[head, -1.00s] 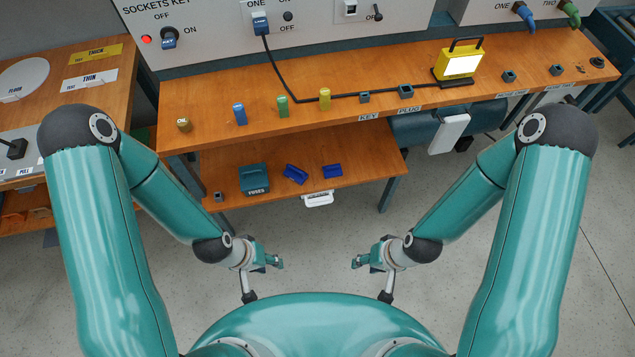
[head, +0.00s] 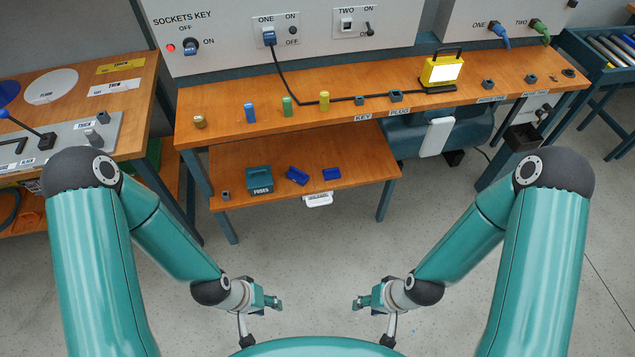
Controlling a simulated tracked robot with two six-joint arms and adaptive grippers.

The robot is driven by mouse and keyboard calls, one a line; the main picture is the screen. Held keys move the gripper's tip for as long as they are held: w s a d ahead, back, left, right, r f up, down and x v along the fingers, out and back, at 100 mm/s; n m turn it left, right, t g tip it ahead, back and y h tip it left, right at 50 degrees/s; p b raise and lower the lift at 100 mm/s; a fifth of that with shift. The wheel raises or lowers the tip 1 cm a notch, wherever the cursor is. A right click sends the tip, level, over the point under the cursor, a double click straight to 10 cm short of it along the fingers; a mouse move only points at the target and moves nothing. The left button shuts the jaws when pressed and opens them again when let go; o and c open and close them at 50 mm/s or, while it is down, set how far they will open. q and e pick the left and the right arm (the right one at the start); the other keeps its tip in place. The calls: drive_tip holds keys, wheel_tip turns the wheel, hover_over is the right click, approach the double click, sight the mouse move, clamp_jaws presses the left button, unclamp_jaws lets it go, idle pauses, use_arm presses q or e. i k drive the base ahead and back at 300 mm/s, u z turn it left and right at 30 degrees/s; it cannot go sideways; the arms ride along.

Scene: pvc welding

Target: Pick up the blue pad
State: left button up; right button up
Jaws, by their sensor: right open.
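A round blue disc (head: 8,93), flat like a pad, lies on the left table, cut off by the left edge of the picture. Two small dark blue pieces, a left one (head: 297,176) and a right one (head: 332,174), lie on the lower shelf of the middle bench. I cannot tell from their look whether either is a pad. My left gripper (head: 277,303) is open and empty, low in front of the bench. My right gripper (head: 359,303) is open and empty, to its right. Both are well apart from all of these.
The left table (head: 130,78) holds a white disc (head: 52,86), THICK and THIN plates and a lever panel. The bench (head: 225,98) carries small coloured blocks, a cable and a yellow lamp (head: 442,70). A teal fuse box (head: 259,179) stands on the lower shelf. Floor before the bench is clear.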

sight(332, 173)
drive_tip(key=z, duration=0.05)
drive_tip(key=i, duration=0.95)
drive_tip(key=z, duration=1.05)
drive_tip(key=k, duration=0.55)
drive_tip(key=u, duration=0.4)
drive_tip(key=i, duration=0.75)
drive_tip(key=u, duration=0.25)
